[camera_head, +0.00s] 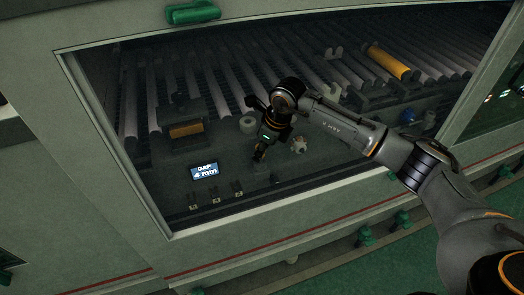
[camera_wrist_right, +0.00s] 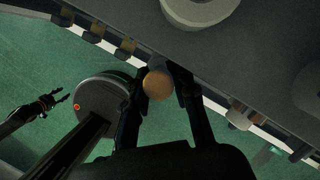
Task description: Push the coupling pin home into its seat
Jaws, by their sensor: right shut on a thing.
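My right gripper (camera_head: 261,152) reaches down inside the machine's window, just right of a small lit display (camera_head: 204,172) reading "GAP 4 mm". In the right wrist view its two dark fingers (camera_wrist_right: 160,88) are closed on a tan, round-ended piece (camera_wrist_right: 157,84), which looks like the coupling pin. In the head view the gripper hides the pin, and the seat cannot be made out. My left gripper (camera_wrist_right: 60,96) shows small in the wrist view, fingers apart and empty, over the green floor.
Grey rollers (camera_head: 225,75) fill the back, with one yellow roller (camera_head: 389,62) at right. A pale ring (camera_head: 248,124) and a pale knobbed part (camera_head: 298,144) sit close to the right gripper. Small fittings (camera_head: 215,197) line the front ledge. The window frame (camera_head: 180,233) borders the opening.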

